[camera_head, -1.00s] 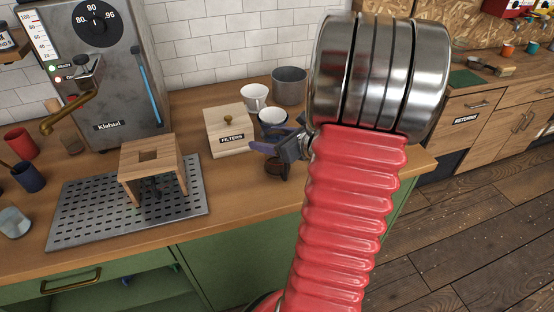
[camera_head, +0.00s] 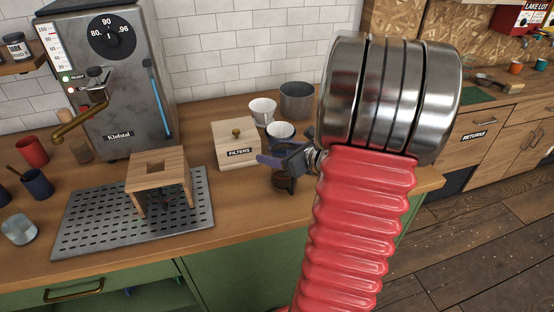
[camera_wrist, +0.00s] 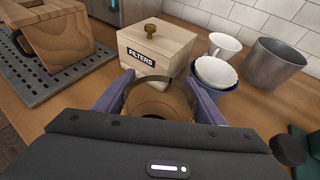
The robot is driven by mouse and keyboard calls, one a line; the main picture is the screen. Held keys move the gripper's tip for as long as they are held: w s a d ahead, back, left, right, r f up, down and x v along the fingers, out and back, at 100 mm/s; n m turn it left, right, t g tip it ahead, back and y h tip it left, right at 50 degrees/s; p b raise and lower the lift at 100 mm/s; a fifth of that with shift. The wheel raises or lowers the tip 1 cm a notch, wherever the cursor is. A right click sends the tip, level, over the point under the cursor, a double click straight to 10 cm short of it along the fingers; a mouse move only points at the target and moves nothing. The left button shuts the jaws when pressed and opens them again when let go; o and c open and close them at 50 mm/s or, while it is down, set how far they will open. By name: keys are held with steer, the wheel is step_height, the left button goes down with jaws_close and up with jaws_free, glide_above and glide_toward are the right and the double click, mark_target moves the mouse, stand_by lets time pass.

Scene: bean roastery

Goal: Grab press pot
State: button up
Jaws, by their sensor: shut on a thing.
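The press pot (camera_wrist: 160,98) appears as a round, clear vessel with a brownish rim and brown inside, between my purple fingers in the wrist view. In the head view the press pot (camera_head: 284,182) is small, dark and partly hidden under my gripper (camera_head: 272,160). It is by the counter's front, right of the filters box. My gripper (camera_wrist: 168,88) is shut on the pot, one finger on each side. The pot's lower part is hidden, so I cannot tell whether it touches the counter.
A wooden filters box (camera_head: 238,154) stands just behind the pot. White cups (camera_head: 263,108) and a grey metal pot (camera_head: 297,98) stand farther back. A wooden stand (camera_head: 160,168) sits on a perforated tray (camera_head: 100,240) at left. Bare counter (camera_head: 235,200) lies between.

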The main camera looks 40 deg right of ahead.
step_height(320, 180, up, 10)
stand_by(0.6)
steer(key=shift+s+f, duration=0.1)
steer(key=shift+s, duration=0.1)
stand_by(0.3)
